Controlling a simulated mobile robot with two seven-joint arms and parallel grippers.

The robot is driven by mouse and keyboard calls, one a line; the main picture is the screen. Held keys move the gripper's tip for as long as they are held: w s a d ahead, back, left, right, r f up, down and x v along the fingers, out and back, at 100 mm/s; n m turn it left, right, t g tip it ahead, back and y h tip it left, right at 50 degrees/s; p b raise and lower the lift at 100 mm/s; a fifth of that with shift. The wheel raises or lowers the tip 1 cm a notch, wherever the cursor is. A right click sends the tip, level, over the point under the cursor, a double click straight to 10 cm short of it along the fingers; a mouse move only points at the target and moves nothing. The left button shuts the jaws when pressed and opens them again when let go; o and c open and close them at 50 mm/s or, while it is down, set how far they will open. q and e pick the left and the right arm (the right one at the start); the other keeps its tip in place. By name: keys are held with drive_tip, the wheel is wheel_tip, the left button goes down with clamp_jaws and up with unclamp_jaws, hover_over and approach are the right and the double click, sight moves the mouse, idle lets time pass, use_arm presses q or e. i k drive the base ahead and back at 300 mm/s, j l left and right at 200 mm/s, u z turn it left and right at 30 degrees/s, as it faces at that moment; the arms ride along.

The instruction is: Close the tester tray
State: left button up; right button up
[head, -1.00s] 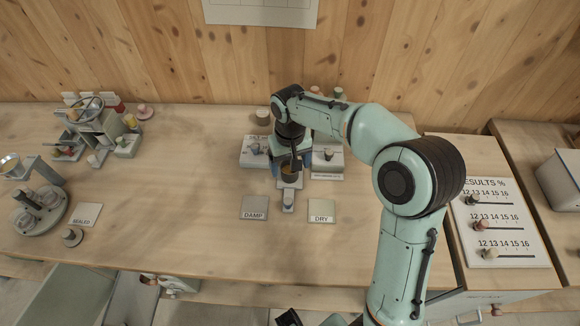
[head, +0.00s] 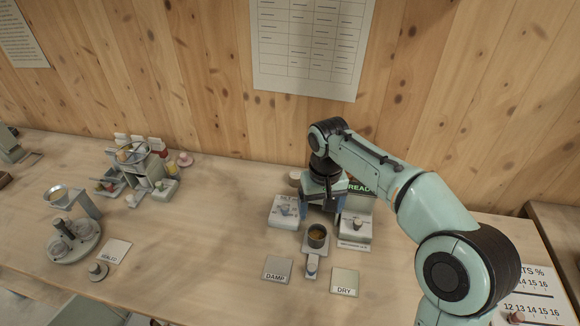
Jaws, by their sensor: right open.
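The tester (head: 318,198) is a blue-grey unit at the back of the bench, with a lit green READY display (head: 361,187) partly hidden by my arm. Its tray (head: 324,250) sticks out at the front and holds a dark round cup (head: 317,234) with brownish contents. A pale handle with a blue top (head: 312,264) is at the tray's near end. My right gripper (head: 326,181) is over the tester, behind the cup and apart from the handle. It is open; its fingertips are hard to make out against the tester. My left gripper is out of view.
White units with knobs flank the tray, left (head: 284,212) and right (head: 355,228). DAMP (head: 277,268) and DRY (head: 345,279) plates lie in front. A results board (head: 535,292) is at right.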

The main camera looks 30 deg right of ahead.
sight(313, 260)
drive_tip(key=k, duration=1.5)
